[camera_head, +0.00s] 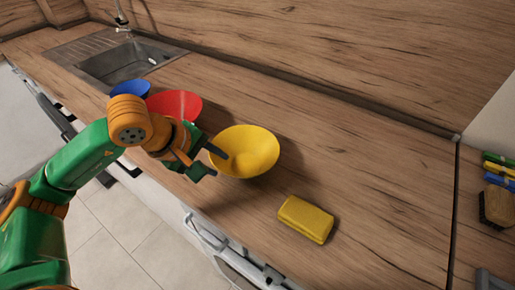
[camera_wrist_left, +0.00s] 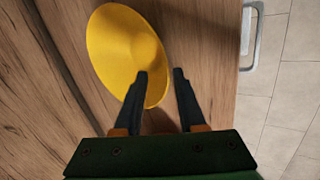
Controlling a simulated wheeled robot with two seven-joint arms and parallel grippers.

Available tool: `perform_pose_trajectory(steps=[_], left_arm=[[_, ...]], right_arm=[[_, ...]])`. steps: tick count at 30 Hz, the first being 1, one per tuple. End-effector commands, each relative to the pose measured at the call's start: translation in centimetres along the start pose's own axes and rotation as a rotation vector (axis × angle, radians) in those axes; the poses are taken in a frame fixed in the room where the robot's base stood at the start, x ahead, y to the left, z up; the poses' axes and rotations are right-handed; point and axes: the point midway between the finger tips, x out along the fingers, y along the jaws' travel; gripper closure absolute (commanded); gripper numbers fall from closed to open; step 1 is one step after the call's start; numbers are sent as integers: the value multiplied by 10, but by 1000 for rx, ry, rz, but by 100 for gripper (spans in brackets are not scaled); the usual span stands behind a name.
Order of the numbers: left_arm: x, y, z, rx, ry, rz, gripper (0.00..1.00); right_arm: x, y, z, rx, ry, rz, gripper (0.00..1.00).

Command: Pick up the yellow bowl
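The yellow bowl (camera_head: 247,150) stands upright on the wooden counter, to the right of the red bowl (camera_head: 174,104). My left gripper (camera_head: 208,161) is at the bowl's left, front side in the head view. In the left wrist view its two dark fingers (camera_wrist_left: 160,75) are apart with a gap between them. One fingertip overlaps the rim of the yellow bowl (camera_wrist_left: 122,45) there and the other is outside it. I cannot tell whether a finger touches the bowl. My right gripper is not in view.
A blue bowl (camera_head: 131,88) stands beyond the red one, near the metal sink (camera_head: 122,62). A yellow sponge-like block (camera_head: 306,219) lies on the counter (camera_head: 375,180) at the front right. Brushes (camera_head: 496,206) lie at the far right.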

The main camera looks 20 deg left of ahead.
Motion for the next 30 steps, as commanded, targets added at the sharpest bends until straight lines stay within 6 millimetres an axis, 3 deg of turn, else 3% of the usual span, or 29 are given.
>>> perform_pose_trajectory(steps=[8, 12, 19, 23, 24, 30], left_arm=[[40, 3, -7, 1, 9, -13, 60], [64, 2, -7, 3, 9, -9, 60], [68, 1, -8, 3, 11, -7, 60], [68, 1, -8, 3, 10, -7, 96], [68, 1, -8, 3, 10, -7, 100], [68, 1, -7, 2, 10, -7, 100]], right_arm=[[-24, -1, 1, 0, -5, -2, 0], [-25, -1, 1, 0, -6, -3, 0], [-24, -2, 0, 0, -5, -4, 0], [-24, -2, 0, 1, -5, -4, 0], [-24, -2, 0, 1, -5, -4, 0], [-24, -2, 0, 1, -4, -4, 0]])
